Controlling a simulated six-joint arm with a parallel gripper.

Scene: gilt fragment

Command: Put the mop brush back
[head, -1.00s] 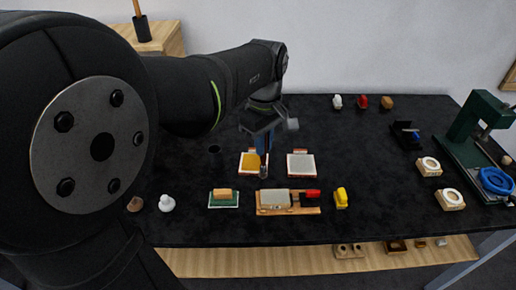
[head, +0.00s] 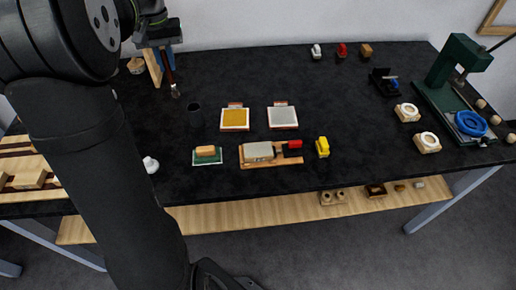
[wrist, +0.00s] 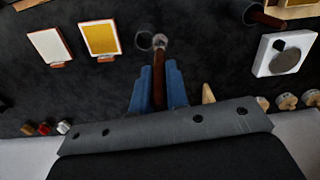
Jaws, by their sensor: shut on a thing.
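My gripper (head: 169,60) is shut on the mop brush (head: 169,72), over the table's far left part in the head view. The brush has a reddish-brown handle and a pale metallic tip that points down. In the wrist view the blue fingers of my gripper (wrist: 158,88) close around the brush handle (wrist: 159,92). A dark round cup (head: 195,115) stands on the table, nearer and a little right of the brush. In the wrist view the cup's rim (wrist: 143,40) shows just left of the tip, and the brush appears outside it. The height of the tip is unclear.
A wooden upright piece (head: 153,66) is close left of the brush. A yellow pad (head: 235,119) and a grey pad (head: 282,116) lie right of the cup. A green press (head: 455,85) stands far right. The table's middle back is clear.

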